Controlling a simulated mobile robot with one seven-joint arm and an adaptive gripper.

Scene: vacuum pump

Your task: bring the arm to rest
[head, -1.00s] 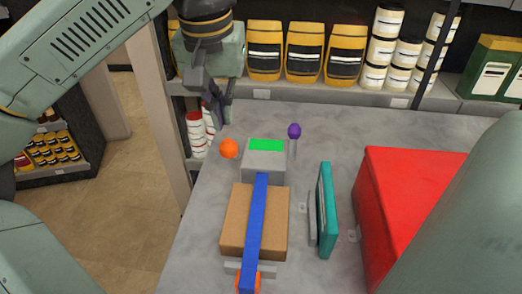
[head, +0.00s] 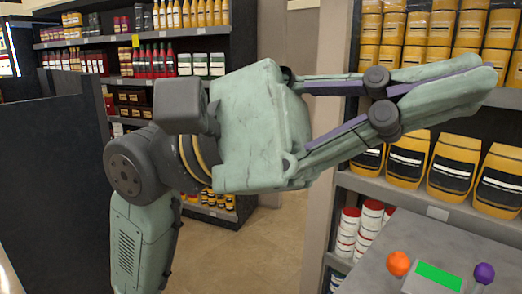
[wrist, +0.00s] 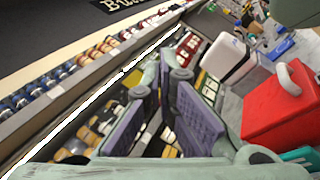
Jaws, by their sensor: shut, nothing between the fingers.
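My gripper (head: 486,73) is raised in the middle and right of the head view, its fingers pointing right and meeting at the tips. It is shut and empty. In the wrist view its purple-padded fingers (wrist: 166,62) show with shelf goods behind them. My arm is bent, with the forearm upright below the wrist. At the lower right of the head view are a grey block with a green top (head: 438,277), an orange ball (head: 398,263) and a purple ball (head: 484,272). My gripper is apart from them.
The grey worktop (head: 500,238) shows only at its corner in the head view. Shelves with yellow tubs (head: 458,167) stand behind the gripper. Red-and-white cans (head: 347,232) are beside the worktop. A red box (wrist: 280,105) is at the right of the wrist view. A dark panel (head: 60,180) stands at left.

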